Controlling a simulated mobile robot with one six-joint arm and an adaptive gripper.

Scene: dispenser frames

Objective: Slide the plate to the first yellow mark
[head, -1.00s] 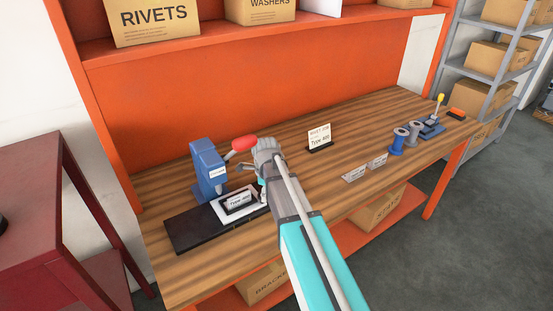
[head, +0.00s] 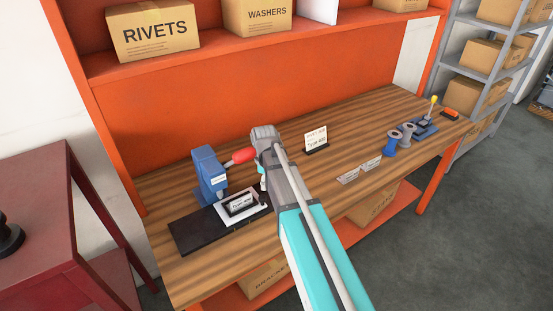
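The plate (head: 226,217) is a flat white piece with a framed label on top. It lies on a black track (head: 190,237) at the front of a blue hand press (head: 207,172). The press has a red-ended lever (head: 241,155). My gripper (head: 263,184) is low over the bench at the plate's right end, right of the press. My arm and wrist hide most of its fingers, so I cannot tell if it touches the plate or is open. I cannot make out any yellow mark on the track.
An orange shelf with boxes (head: 153,32) is behind. A dark red table (head: 40,205) is at left.

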